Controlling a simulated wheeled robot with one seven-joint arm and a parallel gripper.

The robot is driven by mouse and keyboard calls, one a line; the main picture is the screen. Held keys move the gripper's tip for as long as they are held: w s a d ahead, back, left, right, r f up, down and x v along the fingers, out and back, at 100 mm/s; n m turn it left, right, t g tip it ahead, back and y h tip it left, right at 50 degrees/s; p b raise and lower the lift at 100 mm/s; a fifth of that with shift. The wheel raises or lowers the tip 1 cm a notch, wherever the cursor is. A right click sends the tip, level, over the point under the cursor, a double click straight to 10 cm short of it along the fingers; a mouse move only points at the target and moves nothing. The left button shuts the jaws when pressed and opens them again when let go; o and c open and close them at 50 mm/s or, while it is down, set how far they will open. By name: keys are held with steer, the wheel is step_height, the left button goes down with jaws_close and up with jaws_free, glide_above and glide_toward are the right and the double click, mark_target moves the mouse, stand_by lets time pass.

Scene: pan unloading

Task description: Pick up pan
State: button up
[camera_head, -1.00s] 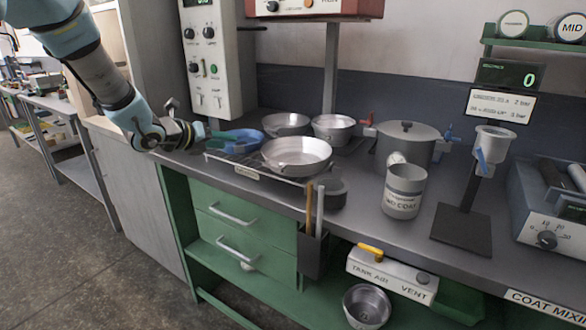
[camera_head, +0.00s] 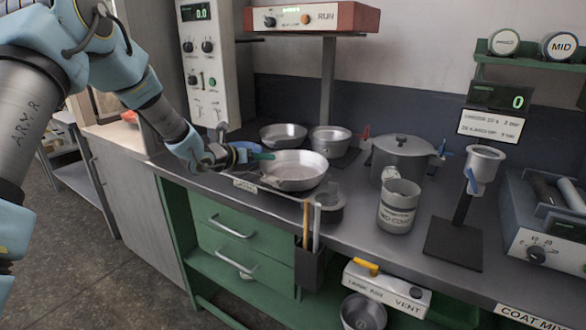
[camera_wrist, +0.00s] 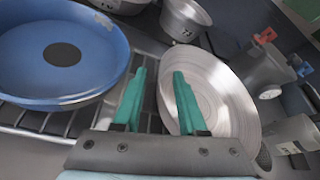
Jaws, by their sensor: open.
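A silver pan (camera_head: 294,172) sits on the rack at the middle of the bench. It also shows in the wrist view (camera_wrist: 228,92), right of centre. A blue pan (camera_head: 243,148) lies left of it, mostly hidden behind my gripper in the head view. In the wrist view the blue pan (camera_wrist: 95,52) fills the upper left and has a dark round spot in its middle. My gripper (camera_head: 264,156) has green fingers, spread apart with nothing between them. In the wrist view my gripper (camera_wrist: 158,78) has its right finger overlapping the silver pan's left rim; contact is unclear.
Two smaller silver pans (camera_head: 284,134) (camera_head: 330,138) stand behind. A lidded pot (camera_head: 402,160), a labelled can (camera_head: 398,208) and a stand (camera_head: 454,240) are to the right. A holder with upright tools (camera_head: 308,265) hangs at the front edge. A control box (camera_head: 208,65) rises behind my gripper.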

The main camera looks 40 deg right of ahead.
steer(key=shift+x, duration=0.85)
jaws_close()
stand_by(0.8)
